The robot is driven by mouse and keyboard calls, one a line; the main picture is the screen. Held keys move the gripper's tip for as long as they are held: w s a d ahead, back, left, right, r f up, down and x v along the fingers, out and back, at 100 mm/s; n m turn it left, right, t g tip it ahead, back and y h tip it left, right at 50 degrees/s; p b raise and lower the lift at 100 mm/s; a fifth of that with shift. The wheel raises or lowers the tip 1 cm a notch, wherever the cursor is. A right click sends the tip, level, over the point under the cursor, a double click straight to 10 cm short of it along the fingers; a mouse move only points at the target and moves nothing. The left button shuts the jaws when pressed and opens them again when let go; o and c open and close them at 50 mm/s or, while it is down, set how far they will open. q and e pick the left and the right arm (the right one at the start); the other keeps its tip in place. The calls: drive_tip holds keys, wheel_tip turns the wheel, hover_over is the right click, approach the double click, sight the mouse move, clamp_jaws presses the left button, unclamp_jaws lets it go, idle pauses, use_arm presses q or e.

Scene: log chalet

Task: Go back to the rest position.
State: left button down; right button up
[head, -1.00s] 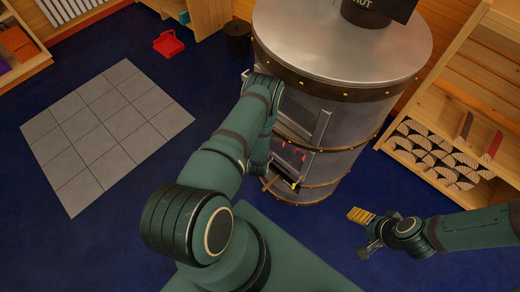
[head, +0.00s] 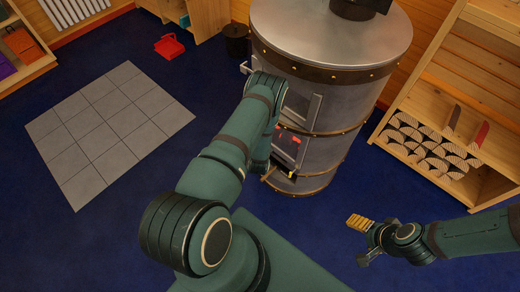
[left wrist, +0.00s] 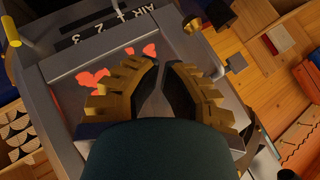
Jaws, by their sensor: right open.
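My left arm reaches to the grey round stove (head: 335,45) in the head view, and its wrist hides the left gripper there. In the left wrist view, the left gripper (left wrist: 163,66) shows two ribbed brass-coloured fingers with dark pads. Their tips look close together, with no held object visible; how far apart they are is unclear. They are in front of a grey stove panel with red glowing patches (left wrist: 95,78). My right gripper (head: 364,240) is open and empty above the blue floor at the right, apart from the stove.
A wooden rack (head: 440,100) with stacked split logs (head: 430,150) stands right of the stove. A black bucket (head: 236,40) is behind the stove at left. Grey floor tiles (head: 110,125) and open blue floor lie to the left.

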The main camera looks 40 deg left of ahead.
use_arm(q)
drive_tip(key=shift+s+d, duration=0.1)
idle(0.3)
drive_tip(key=s+d+r+n+g+h, duration=0.1)
drive_tip(key=s+d+r+g+h, duration=0.1)
drive_tip(key=s+d+r, duration=0.3)
drive_tip(key=s+d+r+n+g+h, duration=0.2)
drive_tip(key=s+d+r+h, duration=0.2)
drive_tip(key=d+r, duration=0.5)
drive_tip(key=s+d+r+n+g+h, duration=0.2)
drive_tip(key=s+d+r, duration=0.4)
drive_tip(key=d, duration=0.7)
drive_tip(key=shift+d+r+h, duration=0.35)
drive_tip(key=shift+r+h, duration=0.35)
